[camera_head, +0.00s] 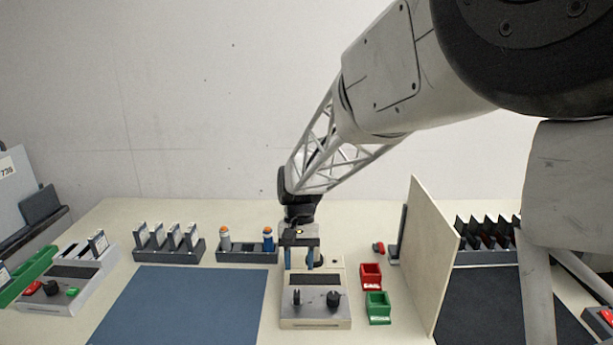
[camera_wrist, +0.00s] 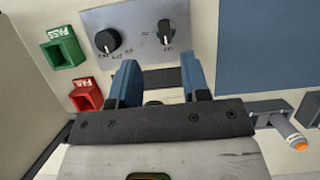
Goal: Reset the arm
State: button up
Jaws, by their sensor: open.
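My gripper (camera_head: 299,262) points down over the back part of a beige device (camera_head: 316,322) with two black knobs and a dark display strip. Its two blue fingers are apart, with nothing seen between them. In the wrist view my gripper (camera_wrist: 160,82) is open over the device panel (camera_wrist: 134,22), with the knobs beyond the fingertips. The fingers hide part of the device; whether they touch it I cannot tell.
A red bin (camera_head: 371,276) and a green bin (camera_head: 378,308) stand right of the device. An upright board (camera_head: 432,255) stands further right. A rack (camera_head: 246,254) with capped vials and a card rack (camera_head: 169,251) stand left, behind a clear blue mat (camera_head: 185,305).

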jog(key=s+d+r+t, duration=0.3)
jog(key=s+d, duration=0.7)
jog(key=s, duration=0.4)
jog(key=s+d+r+t, duration=0.4)
jog(key=s+d+r, duration=0.2)
jog(key=s+d, duration=0.4)
jog(key=s, duration=0.4)
jog(key=shift+d, duration=0.4)
